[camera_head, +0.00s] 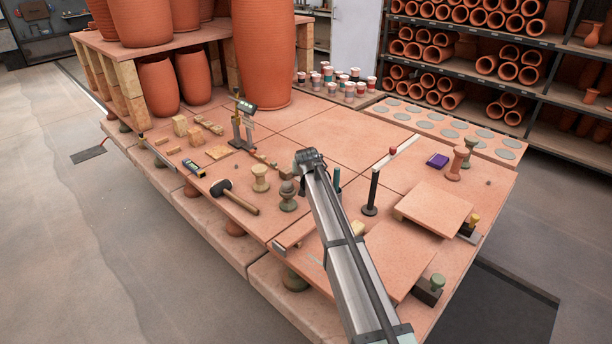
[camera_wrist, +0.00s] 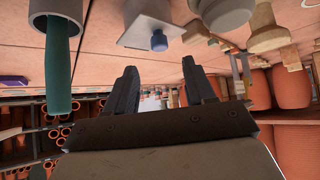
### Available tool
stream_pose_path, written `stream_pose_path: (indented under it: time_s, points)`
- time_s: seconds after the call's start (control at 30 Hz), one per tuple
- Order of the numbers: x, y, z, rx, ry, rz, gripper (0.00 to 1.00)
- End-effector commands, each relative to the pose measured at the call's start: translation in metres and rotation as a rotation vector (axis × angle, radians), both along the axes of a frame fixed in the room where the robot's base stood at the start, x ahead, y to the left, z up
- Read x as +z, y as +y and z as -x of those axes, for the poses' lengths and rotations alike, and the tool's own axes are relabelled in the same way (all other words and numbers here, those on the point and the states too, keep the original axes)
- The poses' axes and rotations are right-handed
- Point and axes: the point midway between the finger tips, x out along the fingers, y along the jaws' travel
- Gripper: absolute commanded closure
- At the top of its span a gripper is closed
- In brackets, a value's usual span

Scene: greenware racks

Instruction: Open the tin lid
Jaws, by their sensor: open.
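My gripper (camera_wrist: 160,75) is open in the wrist view, with its two dark fingers apart and nothing between them. The wrist view appears upside down. Just beyond the fingertips, near the top, is a pale grey, square-edged piece with a blue knob (camera_wrist: 158,40); it may be the tin lid, but I cannot tell for sure. The fingers do not appear to touch it. In the head view, my gripper end (camera_head: 310,160) is over the middle of the table; its fingers are not clear there, and my arm hides part of the table.
A teal rod (camera_wrist: 59,70) stands in a grey holder close beside the fingers. A dark post (camera_head: 372,188) stands right of my arm. A mallet (camera_head: 235,198) and a stone-topped stand (camera_head: 288,196) are left. A raised terracotta board (camera_head: 435,208) is right. The table's back middle is clear.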

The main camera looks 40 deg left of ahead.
Motion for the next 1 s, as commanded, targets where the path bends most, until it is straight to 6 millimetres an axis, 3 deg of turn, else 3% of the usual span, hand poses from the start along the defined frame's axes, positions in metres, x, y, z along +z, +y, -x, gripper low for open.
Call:
stream_pose_path:
  time_s: [0.2,0.5,0.93,1.0]
  points:
    - [-0.028,0.022,-0.021,-0.001,0.001,0.000,0.46]
    - [-0.050,0.037,-0.036,0.000,0.000,-0.002,0.46]
    - [-0.054,0.039,-0.039,0.000,0.000,-0.002,0.46]
    - [-0.054,0.039,-0.039,0.000,0.000,-0.002,0.53]
